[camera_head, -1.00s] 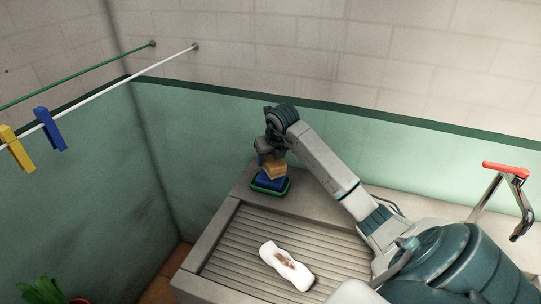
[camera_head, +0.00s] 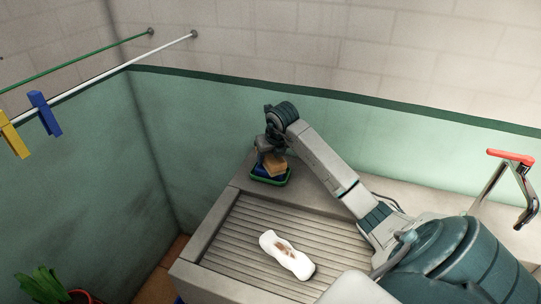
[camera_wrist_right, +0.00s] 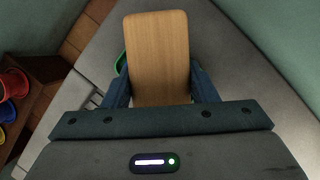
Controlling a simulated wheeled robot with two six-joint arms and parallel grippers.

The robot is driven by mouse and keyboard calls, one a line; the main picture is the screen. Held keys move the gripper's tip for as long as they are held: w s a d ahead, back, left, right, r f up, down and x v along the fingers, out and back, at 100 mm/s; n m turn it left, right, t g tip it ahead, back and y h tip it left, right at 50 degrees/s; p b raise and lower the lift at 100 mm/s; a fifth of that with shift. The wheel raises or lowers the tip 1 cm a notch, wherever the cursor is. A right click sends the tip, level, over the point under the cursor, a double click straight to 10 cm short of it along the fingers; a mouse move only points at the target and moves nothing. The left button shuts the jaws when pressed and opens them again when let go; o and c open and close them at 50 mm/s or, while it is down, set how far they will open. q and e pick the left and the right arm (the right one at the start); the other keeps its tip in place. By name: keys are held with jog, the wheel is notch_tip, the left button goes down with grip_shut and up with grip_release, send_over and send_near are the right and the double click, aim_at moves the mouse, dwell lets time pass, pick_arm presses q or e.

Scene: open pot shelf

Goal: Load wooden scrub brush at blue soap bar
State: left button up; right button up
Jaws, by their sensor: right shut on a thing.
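The wooden scrub brush (camera_head: 276,163) is a tan block held in my right gripper (camera_head: 268,151). The right wrist view shows its broad wooden face (camera_wrist_right: 157,55) upright between the two fingers. The blue soap bar (camera_head: 261,171) lies in a green dish (camera_head: 270,181) at the back left corner of the counter. The brush is low at the right part of the dish, beside the soap and partly covering it. I cannot tell whether it touches the dish floor. In the right wrist view only a bit of green dish edge (camera_wrist_right: 121,63) shows behind the brush. My left gripper is out of view.
A ribbed draining board (camera_head: 245,245) fills the counter's front, with a white, brown-stained item (camera_head: 286,255) on it. A red-handled tap (camera_head: 512,158) stands at right. Clothes pegs (camera_head: 44,113) hang at left.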

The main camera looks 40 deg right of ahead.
jog(key=shift+f+b, duration=0.55)
dwell(1.6)
jog(key=shift+r+p, duration=0.55)
jog(key=shift+r, duration=0.25)
jog(key=shift+r+p, duration=1.5)
jog(key=shift+r, duration=1.25)
